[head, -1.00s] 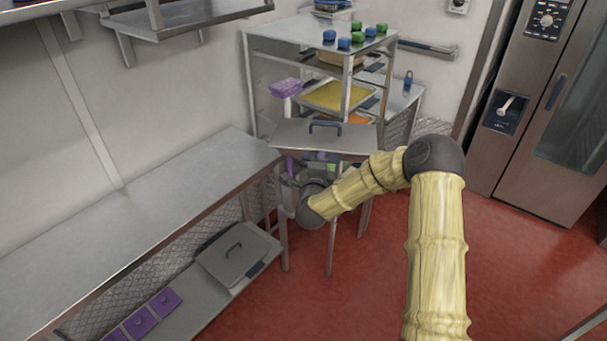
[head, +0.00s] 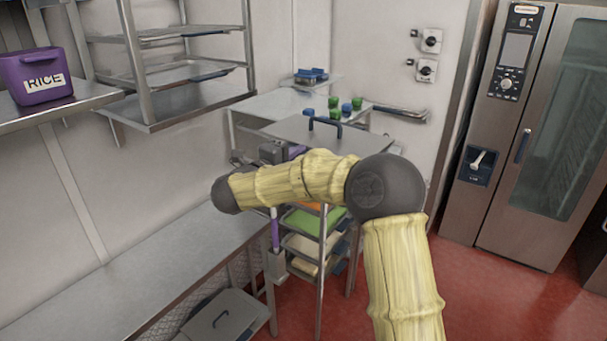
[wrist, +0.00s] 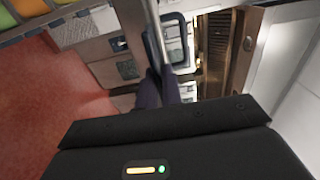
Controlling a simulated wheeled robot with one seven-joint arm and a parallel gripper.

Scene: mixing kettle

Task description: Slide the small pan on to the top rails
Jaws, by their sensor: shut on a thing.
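My gripper (wrist: 157,88) is shut on a thin metal edge in the wrist view, which appears to be the pan's rim. In the head view my forearm hides much of the grip and the pan's near side. Trays with green and pale contents (head: 308,220) sit on rails lower in the rack. I cannot tell whether the pan touches the rack.
A long steel bench (head: 150,260) lies at left, with another lidded pan (head: 220,318) below. Wall shelves (head: 190,75) hang at upper left. Red floor is open at right.

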